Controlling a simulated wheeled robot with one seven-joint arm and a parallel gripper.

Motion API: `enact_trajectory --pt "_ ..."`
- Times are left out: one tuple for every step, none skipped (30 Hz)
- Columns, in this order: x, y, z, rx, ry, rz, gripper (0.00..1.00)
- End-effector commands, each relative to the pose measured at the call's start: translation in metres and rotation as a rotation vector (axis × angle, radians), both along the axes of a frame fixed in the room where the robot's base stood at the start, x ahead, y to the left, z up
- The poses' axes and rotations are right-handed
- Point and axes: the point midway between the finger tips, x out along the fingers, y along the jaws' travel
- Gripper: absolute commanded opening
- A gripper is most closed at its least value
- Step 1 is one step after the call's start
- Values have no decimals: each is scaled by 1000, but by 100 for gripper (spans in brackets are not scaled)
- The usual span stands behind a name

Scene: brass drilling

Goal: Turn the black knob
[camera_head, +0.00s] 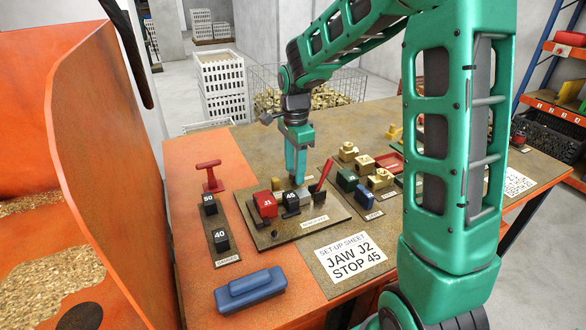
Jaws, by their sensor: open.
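A brown fixture plate (331,211) lies on the orange-topped bench. It carries a red block marked J1 (266,203), a black block marked 45 (291,201), a grey part beside it and a red lever (322,176). A small dark round part (275,233) at the plate's front left looks like the black knob, but it is too small to be sure. My gripper (296,178) points down just above and behind the 45 block, apart from the small dark part. Its green fingers are open, with nothing seen between them; they hide part of the plate's back.
Black blocks marked 50 (209,204) and 40 (220,240) stand on a strip at left, near a red T-handle (209,175). A blue tool (250,291) lies in front. A set-up sheet (350,255) reads JAW J2, STOP 45. Brass parts (364,164) crowd the right.

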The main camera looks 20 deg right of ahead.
Motion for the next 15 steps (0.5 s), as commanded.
enact_trajectory --pt "0 0 -1 0 0 0 44" --pt "0 0 -1 0 0 0 44" --pt "0 0 -1 0 0 0 44" --pt "0 0 -1 0 0 0 44" --pt "0 0 0 0 0 0 44" --pt "0 0 0 0 0 0 44" --pt "0 0 0 0 0 0 41" --pt "0 0 0 0 0 0 34" --pt "0 0 0 0 0 0 25" --pt "0 0 0 0 0 0 17" --pt "0 0 0 0 0 0 10" --pt "0 0 0 0 0 0 3" --pt "0 0 0 0 -1 0 3" --pt "0 0 0 0 -1 0 3" --pt "0 0 0 0 -1 0 3"
